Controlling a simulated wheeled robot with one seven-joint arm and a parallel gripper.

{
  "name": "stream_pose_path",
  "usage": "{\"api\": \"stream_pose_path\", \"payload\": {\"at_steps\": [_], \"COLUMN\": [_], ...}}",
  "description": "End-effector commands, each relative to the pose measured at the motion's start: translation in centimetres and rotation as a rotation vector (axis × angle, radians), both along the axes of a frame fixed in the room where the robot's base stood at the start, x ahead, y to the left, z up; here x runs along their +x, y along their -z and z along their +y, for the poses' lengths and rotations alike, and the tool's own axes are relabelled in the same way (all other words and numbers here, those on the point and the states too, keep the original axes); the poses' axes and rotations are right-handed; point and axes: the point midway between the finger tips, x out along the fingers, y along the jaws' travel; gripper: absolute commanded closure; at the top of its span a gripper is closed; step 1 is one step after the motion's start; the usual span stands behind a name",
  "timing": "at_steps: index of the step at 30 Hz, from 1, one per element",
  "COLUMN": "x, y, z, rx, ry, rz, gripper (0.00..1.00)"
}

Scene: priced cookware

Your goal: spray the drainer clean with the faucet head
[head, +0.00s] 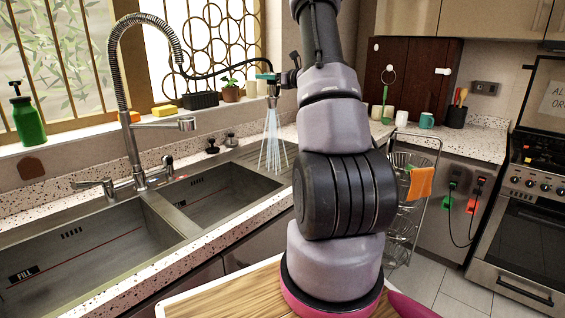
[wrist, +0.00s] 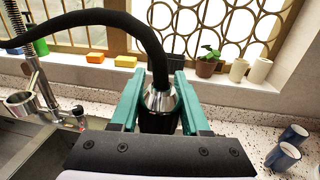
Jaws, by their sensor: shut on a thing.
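My gripper (head: 268,77) has teal fingers and is shut on the faucet head (head: 272,92), above the right end of the sink. In the wrist view the teal fingers of my gripper (wrist: 160,100) stand on both sides of the silver and black faucet head (wrist: 160,98). A black hose runs from it to the tall spring faucet (head: 124,100). Pale streaks of water (head: 272,145) fan down from the head. They reach the grooved metal drainer (head: 250,153) right of the basins, near its right end. Any dirt there is too small to tell.
Two sink basins (head: 215,190) lie to the left. The window sill holds a green bottle (head: 27,118), sponges and a potted plant (head: 231,91). Cups stand on the back counter.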

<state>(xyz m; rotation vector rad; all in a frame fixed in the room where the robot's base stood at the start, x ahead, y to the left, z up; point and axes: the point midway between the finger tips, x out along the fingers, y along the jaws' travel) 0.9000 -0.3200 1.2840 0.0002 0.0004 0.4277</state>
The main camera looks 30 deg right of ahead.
Motion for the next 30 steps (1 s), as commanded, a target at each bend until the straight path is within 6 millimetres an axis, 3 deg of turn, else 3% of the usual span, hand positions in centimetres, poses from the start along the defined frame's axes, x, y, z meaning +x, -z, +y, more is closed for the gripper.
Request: {"api": "stream_pose_path", "payload": {"at_steps": [26, 30], "x": [1.8, 1.7], "y": [0.3, 0.2], "z": [-6.0, -5.4], "rx": [0.0, 0.001], "ry": [0.001, -0.001], "rz": [-0.001, -0.002], "gripper": [1.0, 1.0]}}
